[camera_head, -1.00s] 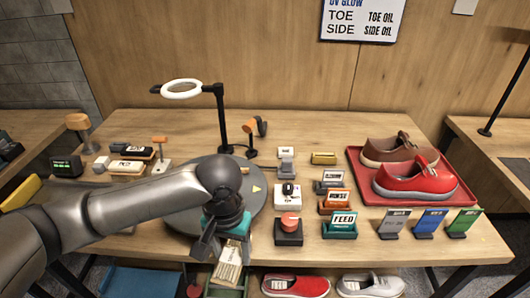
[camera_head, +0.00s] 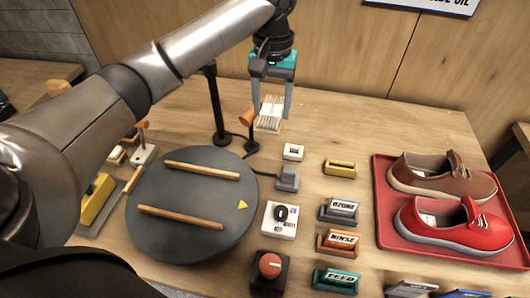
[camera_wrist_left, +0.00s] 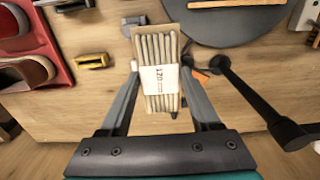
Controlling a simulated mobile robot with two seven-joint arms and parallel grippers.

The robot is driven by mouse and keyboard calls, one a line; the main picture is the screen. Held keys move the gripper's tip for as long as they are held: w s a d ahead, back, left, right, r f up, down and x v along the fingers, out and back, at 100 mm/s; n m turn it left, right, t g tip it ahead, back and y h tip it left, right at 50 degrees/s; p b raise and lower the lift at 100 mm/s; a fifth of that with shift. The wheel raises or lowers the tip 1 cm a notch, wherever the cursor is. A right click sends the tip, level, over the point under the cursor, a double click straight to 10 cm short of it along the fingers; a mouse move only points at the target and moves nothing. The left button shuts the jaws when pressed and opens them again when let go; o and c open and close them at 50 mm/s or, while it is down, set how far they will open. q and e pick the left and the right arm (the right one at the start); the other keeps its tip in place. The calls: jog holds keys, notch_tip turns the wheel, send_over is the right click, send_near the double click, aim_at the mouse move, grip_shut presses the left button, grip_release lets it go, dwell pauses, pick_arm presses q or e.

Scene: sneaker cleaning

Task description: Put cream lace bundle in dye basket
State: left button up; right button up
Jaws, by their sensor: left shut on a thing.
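The cream lace bundle (camera_head: 269,116) is a flat pack of pale cords on a tan card with a white paper band. My left gripper (camera_head: 271,108) is shut on it, one finger at each side, and holds it raised at the back of the table. In the left wrist view the bundle (camera_wrist_left: 158,90) sits between the fingers of the left gripper (camera_wrist_left: 160,70), its band marked 120. I cannot make out a dye basket in the current views. My right gripper is not in view.
The round grey turntable (camera_head: 185,235) with two wooden bars fills the left middle. A black lamp post (camera_head: 213,105) stands left of the bundle. Labelled blocks, including OZONE (camera_head: 340,210), stand in the centre. A red tray (camera_head: 385,225) holds brown and red shoes at right.

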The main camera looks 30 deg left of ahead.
pick_arm(q)
jog(key=b, duration=0.3)
send_over(270, 169)
notch_tip(270, 169, down, 12)
jog(key=shift+a+r, duration=0.1)
notch_tip(270, 169, down, 6)
jog(key=shift+f+b, duration=0.1)
jog(key=shift+b, duration=0.45)
grip_shut()
jog(key=o, duration=1.1)
grip_release()
jog(key=shift+c, duration=0.2)
jog(key=shift+o, duration=1.4)
